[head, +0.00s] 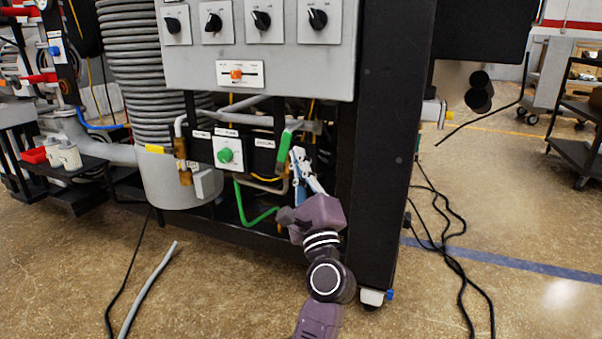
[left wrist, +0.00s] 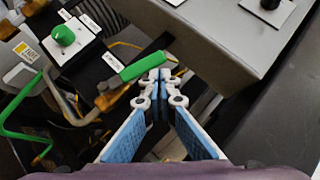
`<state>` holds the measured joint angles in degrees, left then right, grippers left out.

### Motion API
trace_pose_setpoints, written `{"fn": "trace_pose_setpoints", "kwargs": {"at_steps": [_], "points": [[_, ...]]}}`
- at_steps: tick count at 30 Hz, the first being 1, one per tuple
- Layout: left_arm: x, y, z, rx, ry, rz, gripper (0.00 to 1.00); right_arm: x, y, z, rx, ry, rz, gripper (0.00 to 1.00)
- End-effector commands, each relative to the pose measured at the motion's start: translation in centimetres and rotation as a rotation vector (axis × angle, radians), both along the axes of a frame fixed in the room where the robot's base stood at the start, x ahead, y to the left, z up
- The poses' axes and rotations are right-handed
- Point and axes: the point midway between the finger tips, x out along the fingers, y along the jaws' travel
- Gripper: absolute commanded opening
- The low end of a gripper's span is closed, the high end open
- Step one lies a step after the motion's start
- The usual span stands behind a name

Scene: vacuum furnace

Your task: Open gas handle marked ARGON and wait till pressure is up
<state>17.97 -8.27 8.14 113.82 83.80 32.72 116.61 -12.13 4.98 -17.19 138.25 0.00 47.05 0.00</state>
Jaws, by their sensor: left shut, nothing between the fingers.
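A green gas handle (head: 284,147) sits on the pipework below the grey control panel, tilted in the head view. It also shows in the left wrist view (left wrist: 142,66), beside a small white label (left wrist: 111,60) too small to read surely. My left gripper (head: 297,158) is beside the handle, to its right in the head view. In the left wrist view its fingertips (left wrist: 156,80) are together with nothing between them, close to the handle's right end; I cannot tell whether they touch it. My right gripper is not in view.
A green round knob (head: 226,155) on a white plate is left of the handle. The grey control panel (head: 200,70) overhangs above, and a black upright (head: 385,150) stands close on the right. A bent green pipe (head: 243,208) runs below. Cables (head: 447,235) lie on the floor.

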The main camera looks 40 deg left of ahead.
Motion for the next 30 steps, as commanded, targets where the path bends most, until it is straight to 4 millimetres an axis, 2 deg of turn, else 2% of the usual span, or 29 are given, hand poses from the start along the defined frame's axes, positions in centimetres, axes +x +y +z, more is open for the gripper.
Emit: {"fn": "trace_pose_setpoints", "kwargs": {"at_steps": [9,15,30], "points": [[-3.7,-4.7,-3.4,-0.001,0.004,-0.001,0.00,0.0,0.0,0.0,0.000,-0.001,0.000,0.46],[-5.1,-6.5,-4.7,0.000,0.001,0.000,0.00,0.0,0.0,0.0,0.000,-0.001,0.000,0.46],[-5.6,-7.0,-5.0,0.000,-0.001,0.000,0.00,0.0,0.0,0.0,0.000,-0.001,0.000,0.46]]}}
